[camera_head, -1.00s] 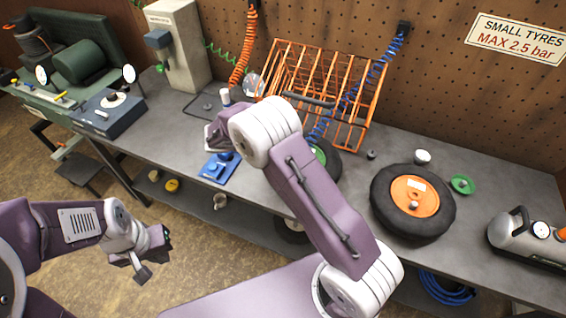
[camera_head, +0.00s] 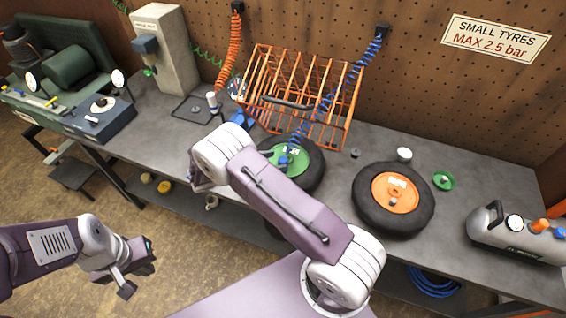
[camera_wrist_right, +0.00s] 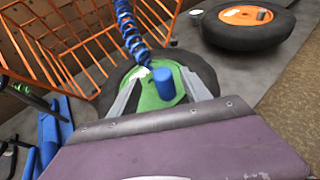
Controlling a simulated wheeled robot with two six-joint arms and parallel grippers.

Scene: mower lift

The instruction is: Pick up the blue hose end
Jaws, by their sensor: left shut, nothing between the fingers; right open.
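The blue coiled hose (camera_head: 358,72) hangs from the pegboard and runs down past the orange cage to the green-hubbed tyre (camera_head: 312,172). Its blue end (camera_head: 283,161) is at the green hub, partly behind my right arm. In the right wrist view a blue cylinder (camera_wrist_right: 163,84), apparently the hose end, stands over the green hub between the fingers of my right gripper (camera_wrist_right: 164,76). That gripper is open; I cannot tell whether it touches the cylinder. Its fingers are hidden in the head view. My left gripper (camera_head: 128,277) is shut and empty, away from the bench.
The orange wire cage (camera_head: 300,95) stands behind the green-hubbed tyre. An orange-hubbed tyre (camera_head: 423,212) lies to its right, with a grey air tank (camera_head: 510,240) further right. A blue fixture (camera_wrist_right: 50,130) is at the left of the wrist view.

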